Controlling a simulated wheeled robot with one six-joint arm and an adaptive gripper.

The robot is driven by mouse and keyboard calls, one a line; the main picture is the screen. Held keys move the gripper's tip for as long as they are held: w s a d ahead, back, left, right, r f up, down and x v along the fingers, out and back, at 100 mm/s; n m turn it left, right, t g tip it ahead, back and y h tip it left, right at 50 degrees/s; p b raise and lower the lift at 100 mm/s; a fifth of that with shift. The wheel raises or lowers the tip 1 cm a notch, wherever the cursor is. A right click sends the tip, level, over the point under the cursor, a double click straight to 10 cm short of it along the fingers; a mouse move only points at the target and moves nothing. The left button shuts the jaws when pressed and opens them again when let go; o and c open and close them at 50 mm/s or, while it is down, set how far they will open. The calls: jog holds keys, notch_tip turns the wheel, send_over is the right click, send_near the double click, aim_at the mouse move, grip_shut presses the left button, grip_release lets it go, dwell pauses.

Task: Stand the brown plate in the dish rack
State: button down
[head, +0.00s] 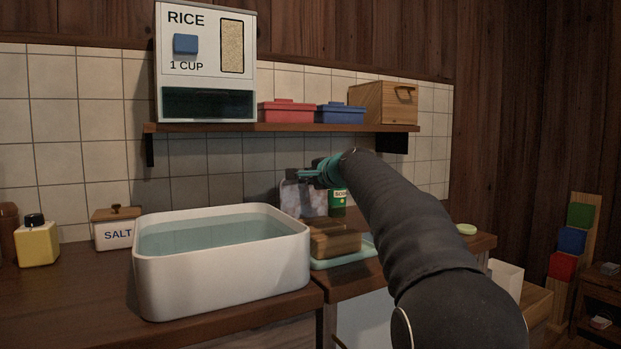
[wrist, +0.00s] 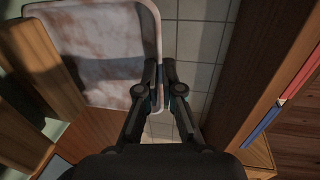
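The plate (head: 303,200) is square with a mottled brownish-pink and whitish face. It is upright near the wall, partly behind the wooden dish rack (head: 335,241), in the head view. The rack sits on a pale teal tray (head: 360,252). In the wrist view the plate (wrist: 95,55) fills the upper left, beside the rack's wooden bars (wrist: 38,85). My gripper (wrist: 161,82) has its fingers close together on the plate's rim; the gripper (head: 318,173) is at the plate's upper right in the head view. Whether the plate's lower edge touches the rack is hidden.
A white basin of water (head: 222,255) stands left of the rack. A shelf (head: 285,127) above holds the rice dispenser (head: 206,60), red box (head: 287,112), blue box (head: 340,114) and wooden box (head: 383,103). A green container (head: 338,200) stands behind the rack.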

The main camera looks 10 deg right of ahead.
jog(key=shift+f+b, duration=0.7)
jog(key=shift+f, duration=0.15)
dwell(1.0)
jog(key=c, duration=1.2)
grip_release()
jog(key=shift+c, duration=0.2)
jog(key=v, duration=1.2)
